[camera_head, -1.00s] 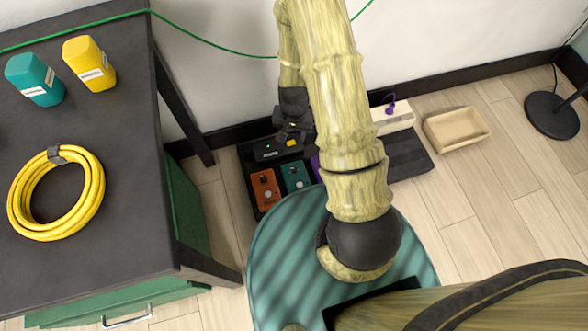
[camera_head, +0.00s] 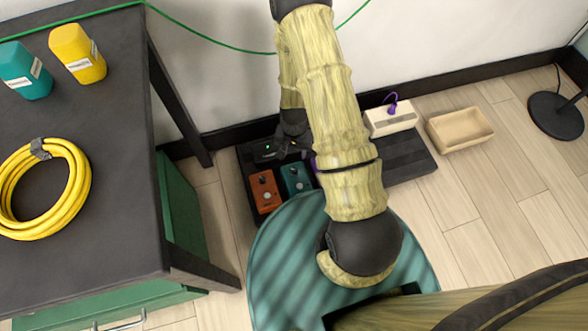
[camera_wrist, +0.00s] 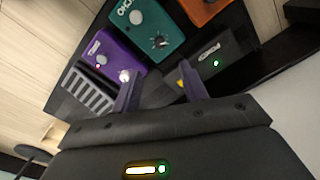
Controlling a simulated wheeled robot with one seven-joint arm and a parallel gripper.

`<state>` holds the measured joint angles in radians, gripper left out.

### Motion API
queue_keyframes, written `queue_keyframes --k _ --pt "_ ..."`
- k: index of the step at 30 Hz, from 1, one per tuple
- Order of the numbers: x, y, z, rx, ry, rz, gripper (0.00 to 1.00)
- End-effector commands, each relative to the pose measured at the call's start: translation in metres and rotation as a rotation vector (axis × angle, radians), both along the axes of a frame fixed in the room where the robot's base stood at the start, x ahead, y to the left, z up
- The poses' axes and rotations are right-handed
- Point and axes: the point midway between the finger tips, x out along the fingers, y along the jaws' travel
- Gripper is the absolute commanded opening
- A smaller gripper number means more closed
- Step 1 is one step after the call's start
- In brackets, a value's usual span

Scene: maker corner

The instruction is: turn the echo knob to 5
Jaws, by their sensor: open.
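The teal echo pedal (camera_wrist: 150,28) is at the top middle of the wrist view, its lettering turned partly upside down. Its dark knob (camera_wrist: 160,42) has white marks around it; the setting is too small to read. In the head view the teal pedal (camera_head: 296,180) sits on the black board on the floor. My gripper (camera_wrist: 158,84) is open and empty, its two fingers apart and pointing towards the pedals. The knob shows beyond the fingertips, roughly in line with the gap, not touched. In the head view my arm hides part of the board.
An orange pedal (camera_head: 264,191) stands beside the teal one. A purple pedal (camera_wrist: 112,62) and a black pedal (camera_wrist: 212,60) with a green light flank the fingers. A yellow part (camera_wrist: 181,83) shows near the right finger. A wooden tray (camera_head: 460,130) and workbench (camera_head: 110,200) stand apart.

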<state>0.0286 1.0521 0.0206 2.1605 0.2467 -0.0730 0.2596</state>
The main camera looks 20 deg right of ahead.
Motion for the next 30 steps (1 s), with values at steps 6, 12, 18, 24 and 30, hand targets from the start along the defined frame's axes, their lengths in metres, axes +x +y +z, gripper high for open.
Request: queue_keyframes --k 6,12,18,24,30 --pt "0.0 0.0 -0.045 0.001 0.001 0.0 0.44" --pt "0.0 0.0 -0.08 0.001 0.001 0.0 0.44" --pt "0.0 0.0 -0.113 0.0 0.0 0.0 0.44" --pt "0.0 0.0 -0.125 0.0 0.0 0.0 0.44" --pt "0.0 0.0 -0.125 0.0 0.0 0.0 0.44"
